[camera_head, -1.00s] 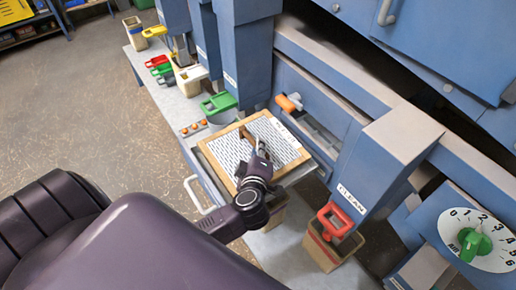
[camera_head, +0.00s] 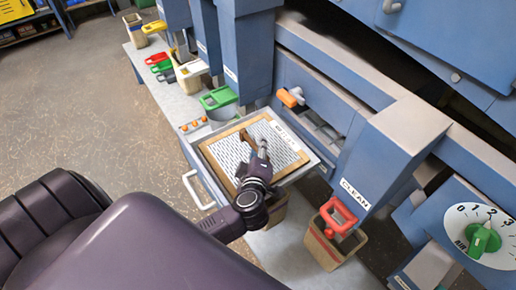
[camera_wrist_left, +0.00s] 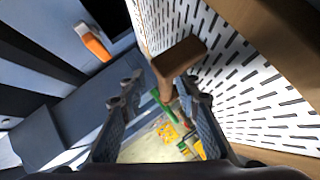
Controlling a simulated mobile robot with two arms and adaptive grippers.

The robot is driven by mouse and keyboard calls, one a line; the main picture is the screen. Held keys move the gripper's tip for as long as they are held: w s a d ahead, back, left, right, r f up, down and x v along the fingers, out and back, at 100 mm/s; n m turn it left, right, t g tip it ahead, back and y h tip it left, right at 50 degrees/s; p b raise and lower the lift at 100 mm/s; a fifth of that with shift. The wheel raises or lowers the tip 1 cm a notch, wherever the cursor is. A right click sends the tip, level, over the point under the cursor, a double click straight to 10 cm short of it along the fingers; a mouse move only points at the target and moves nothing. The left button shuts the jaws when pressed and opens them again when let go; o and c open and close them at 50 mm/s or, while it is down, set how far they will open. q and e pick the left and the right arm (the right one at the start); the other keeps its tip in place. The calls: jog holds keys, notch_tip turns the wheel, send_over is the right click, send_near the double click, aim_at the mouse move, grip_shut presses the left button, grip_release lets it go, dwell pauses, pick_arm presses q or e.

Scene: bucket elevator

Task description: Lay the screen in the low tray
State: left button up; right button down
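The screen (camera_head: 285,150), a white slotted plate in a wooden frame with a brown handle bar (camera_head: 246,137), lies within the low tray (camera_head: 306,172), a pale pulled-out drawer. It looks about flat; whether every edge touches the tray floor I cannot tell. My left gripper (camera_head: 261,150) is over the screen, beside the handle. In the left wrist view, the fingers of the left gripper (camera_wrist_left: 160,98) are spread apart, with the brown handle (camera_wrist_left: 180,56) just beyond the tips and the slotted plate (camera_wrist_left: 245,90) at the right. My right gripper is not in view.
An orange-handled lever (camera_head: 291,97) is on the blue machine behind the tray. A red-handled bucket (camera_head: 335,235) stands right of it. A green-handled scoop (camera_head: 218,98) and other coloured handles line the bench at left. A dial (camera_head: 482,238) is at far right.

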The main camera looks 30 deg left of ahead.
pick_arm(q)
jog(key=shift+s+f, duration=0.1)
jog(key=shift+f, duration=0.1)
jog(key=shift+s+d, duration=0.1)
jog(key=shift+s, duration=0.05)
jog(key=v, duration=1.1)
jog(key=shift+s+d+r, duration=0.2)
jog(key=shift+r, duration=0.15)
